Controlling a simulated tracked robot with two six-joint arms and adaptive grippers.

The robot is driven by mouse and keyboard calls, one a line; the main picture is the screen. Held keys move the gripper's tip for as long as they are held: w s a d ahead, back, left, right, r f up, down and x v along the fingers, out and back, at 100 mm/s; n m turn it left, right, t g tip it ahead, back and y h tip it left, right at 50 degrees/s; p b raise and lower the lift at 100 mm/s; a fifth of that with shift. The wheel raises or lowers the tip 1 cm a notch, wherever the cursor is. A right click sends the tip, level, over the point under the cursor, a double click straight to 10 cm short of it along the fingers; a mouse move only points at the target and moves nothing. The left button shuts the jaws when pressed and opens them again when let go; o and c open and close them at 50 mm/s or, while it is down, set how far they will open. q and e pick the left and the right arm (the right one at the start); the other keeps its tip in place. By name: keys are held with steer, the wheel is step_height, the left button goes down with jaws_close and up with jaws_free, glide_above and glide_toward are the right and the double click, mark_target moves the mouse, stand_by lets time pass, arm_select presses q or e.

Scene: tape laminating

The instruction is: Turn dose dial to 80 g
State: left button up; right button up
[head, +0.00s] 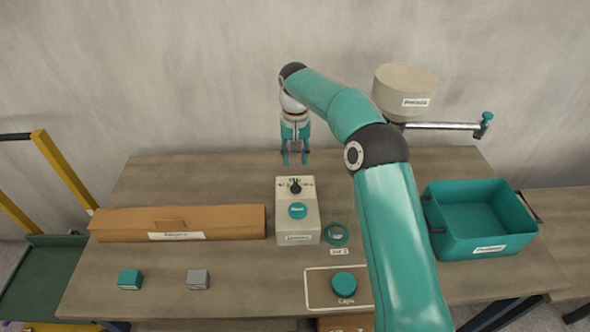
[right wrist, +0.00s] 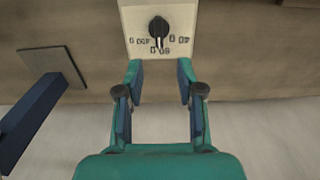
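The dose dial (head: 295,186) is a black knob on the upper face of a beige dispenser box (head: 285,226), behind a round teal button (head: 297,210). In the right wrist view the dial (right wrist: 158,28) is near the top, ringed by printed labels that appear upside down. Its white pointer mark faces the middle label, toward my gripper; the digits are too blurred to read surely. My right gripper (head: 295,161) hangs fingers-down just behind the box, apart from the dial. In the right wrist view its fingers (right wrist: 160,78) are spread and empty. My left gripper is not in view.
A brown carton (head: 180,222) lies left of the box. A clear cup with a teal ring (head: 336,234) stands close right. A teal bin (head: 480,242) is further right, with a beige hopper (head: 405,88) above. A teal cap (head: 343,283) and two small blocks lie in front.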

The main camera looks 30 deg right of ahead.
steer(key=shift+r, duration=1.6)
